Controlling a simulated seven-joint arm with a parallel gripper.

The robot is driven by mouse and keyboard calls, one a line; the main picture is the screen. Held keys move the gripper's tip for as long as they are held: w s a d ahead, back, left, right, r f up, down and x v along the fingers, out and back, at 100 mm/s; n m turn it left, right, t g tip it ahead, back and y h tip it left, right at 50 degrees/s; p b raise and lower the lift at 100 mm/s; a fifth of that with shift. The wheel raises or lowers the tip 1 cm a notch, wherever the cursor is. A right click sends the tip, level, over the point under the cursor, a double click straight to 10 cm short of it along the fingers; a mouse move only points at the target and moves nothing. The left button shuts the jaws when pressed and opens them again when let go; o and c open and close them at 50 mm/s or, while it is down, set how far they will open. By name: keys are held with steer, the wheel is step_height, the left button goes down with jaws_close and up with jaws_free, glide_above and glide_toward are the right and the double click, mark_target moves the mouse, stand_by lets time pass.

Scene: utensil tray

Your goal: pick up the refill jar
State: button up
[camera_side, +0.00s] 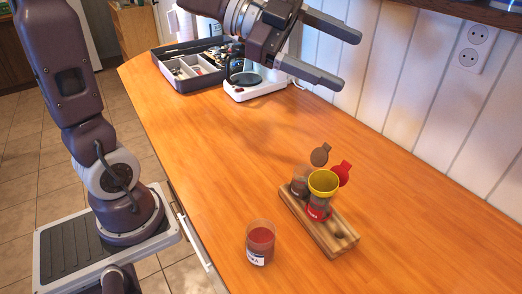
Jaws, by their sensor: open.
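The refill jar (260,243), a clear jar with red contents and a white label, stands upright on the wooden counter near the front edge. No lid shows on it. My gripper (350,61) is at the top of the view, high and well behind the jar. Its two fingers are spread apart with nothing between them. A wooden rack (335,242) to the right of the jar holds small spice jars. A yellow funnel (323,181) sits over the jar with the open red lid (341,173). A brown lid (320,155) stands open behind it.
A dark utensil tray (190,82) with several items is at the back left. A white appliance (255,88) is beside it. A panelled wall (440,110) bounds the counter on the right. The counter (215,150) between is clear.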

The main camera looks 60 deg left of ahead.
steer(key=s+a+f+m+g+h, duration=0.1)
steer(key=s+f+m+g, duration=0.15)
steer(key=s+g, duration=0.4)
steer(key=s+a+f+m+g+h, duration=0.1)
steer(key=s+f+g, duration=0.35)
steer(key=s, duration=0.35)
glide_toward(267, 260)
steer(key=shift+w+d+g, duration=0.1)
steer(key=shift+w+g, duration=0.2)
steer(key=shift+w, duration=0.25)
steer(key=x, duration=0.7)
steer(key=shift+s+d, duration=0.1)
steer(key=shift+s, duration=0.35)
jaws_close()
step_height(267, 260, up, 10)
